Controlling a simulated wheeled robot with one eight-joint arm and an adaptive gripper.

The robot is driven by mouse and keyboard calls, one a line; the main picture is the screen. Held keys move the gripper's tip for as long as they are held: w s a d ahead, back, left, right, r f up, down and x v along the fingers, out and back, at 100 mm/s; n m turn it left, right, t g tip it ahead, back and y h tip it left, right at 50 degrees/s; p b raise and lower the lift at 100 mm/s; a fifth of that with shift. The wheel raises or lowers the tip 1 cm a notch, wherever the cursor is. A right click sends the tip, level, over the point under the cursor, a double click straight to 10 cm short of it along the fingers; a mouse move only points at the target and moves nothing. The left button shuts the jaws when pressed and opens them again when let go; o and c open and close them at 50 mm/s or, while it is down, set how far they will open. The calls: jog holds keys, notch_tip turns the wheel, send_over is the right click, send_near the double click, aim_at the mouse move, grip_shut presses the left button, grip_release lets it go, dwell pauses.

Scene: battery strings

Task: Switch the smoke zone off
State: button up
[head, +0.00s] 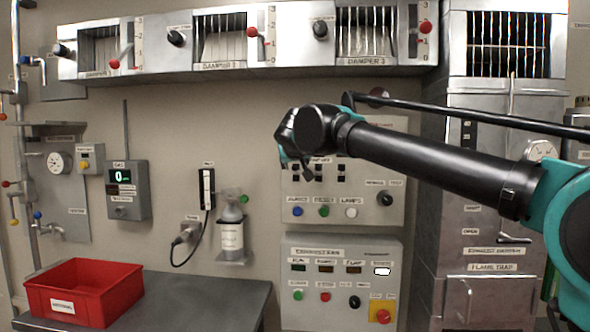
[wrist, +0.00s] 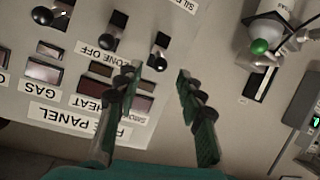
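The grey fire panel (head: 335,190) is on the wall in the head view, partly hidden by my arm. In the wrist view it appears upside down, with its name label (wrist: 70,118). A row of dark zone-off switches runs across it, above columns labelled gas, heat and smoke. The smoke zone switch (wrist: 160,58) is a small dark knob at the row's right end. Its exact position is too small to tell. My gripper (wrist: 158,72) is open and empty, with its fingertips on either side just below this switch. In the head view my gripper (head: 296,166) is in front of the panel's upper left.
The heat switch (wrist: 112,40) and gas switch (wrist: 43,16) stick out to the left in the wrist view. A cylinder (head: 231,232) hangs on the wall left of the panel. A red bin (head: 120,296) sits on a bench.

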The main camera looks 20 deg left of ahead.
aim_at(295, 167)
jog(key=shift+x, duration=2.75)
jog(key=shift+c, duration=0.2)
grip_shut()
